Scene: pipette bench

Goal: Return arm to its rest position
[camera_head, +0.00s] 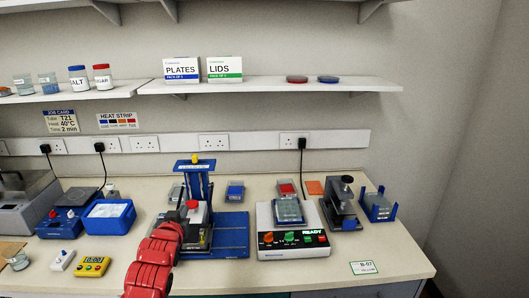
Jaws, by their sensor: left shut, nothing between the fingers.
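My red left arm (152,262) rises from the bottom edge, left of centre, and reaches over the front of the bench. Its dark left gripper (183,209) is shut and empty at the left side of the blue stand (228,232). The gripper is small here and partly mixed with the dark and red parts behind it, so I cannot tell whether it touches them. My right gripper is not in view.
A white device (293,246) with a lit READY display stands right of the stand. A dark press (342,203) is beyond it. Left are a blue ice-box-like tray (107,228) and a yellow timer (92,265). The front right bench top (400,262) is mostly clear.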

